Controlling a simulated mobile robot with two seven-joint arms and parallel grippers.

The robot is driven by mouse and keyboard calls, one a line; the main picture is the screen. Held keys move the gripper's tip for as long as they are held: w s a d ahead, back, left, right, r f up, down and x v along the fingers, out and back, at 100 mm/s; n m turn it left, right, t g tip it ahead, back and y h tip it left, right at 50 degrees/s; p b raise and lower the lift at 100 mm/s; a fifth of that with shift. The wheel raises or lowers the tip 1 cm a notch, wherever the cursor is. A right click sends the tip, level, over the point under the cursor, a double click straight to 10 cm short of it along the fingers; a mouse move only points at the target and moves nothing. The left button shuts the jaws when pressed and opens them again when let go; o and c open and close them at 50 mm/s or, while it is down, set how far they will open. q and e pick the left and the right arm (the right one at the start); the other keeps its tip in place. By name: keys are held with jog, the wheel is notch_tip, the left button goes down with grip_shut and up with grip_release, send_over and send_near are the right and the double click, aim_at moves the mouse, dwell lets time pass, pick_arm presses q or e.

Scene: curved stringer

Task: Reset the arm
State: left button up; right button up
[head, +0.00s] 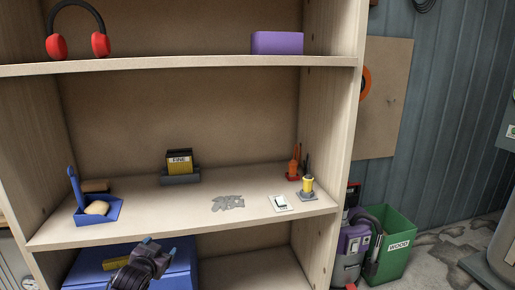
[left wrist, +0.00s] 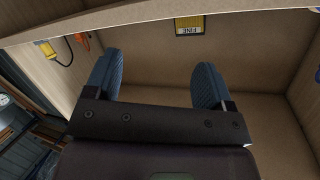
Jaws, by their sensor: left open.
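My left gripper (head: 160,245) is at the bottom of the head view, in front of the shelf unit's lower part and below the front edge of the middle shelf (head: 150,222). In the left wrist view its two blue fingers (left wrist: 158,82) are spread apart with nothing between them. A dark and yellow box marked FINE (head: 179,162) stands in a holder at the back of the middle shelf. It shows upside down in the left wrist view (left wrist: 188,26), beyond the fingers and apart from them. My right gripper is in neither view.
The middle shelf also bears a blue tray (head: 98,214), a grey patch (head: 228,202), a white switch (head: 280,203) and a yellow-topped tool (head: 308,187). A blue box (head: 182,268) sits below, partly behind my gripper. A green WOOD bin (head: 393,245) stands at right.

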pick_arm(q)
jog(key=s+f+n+g, duration=0.1)
jog(key=s+f, duration=0.4)
jog(key=s, duration=0.5)
jog(key=s+d+f+g, duration=0.1)
jog(key=s+f, duration=0.4)
jog(key=s, duration=0.4)
jog(key=s+f+n+g, duration=0.1)
jog(key=s+f, duration=0.3)
jog(key=s, duration=0.6)
jog(key=s+n+g, duration=0.1)
jog(key=s, duration=1.1)
jog(key=shift+s+d+y, duration=0.3)
jog(key=shift+s+d, duration=0.1)
jog(key=shift+d, duration=0.05)
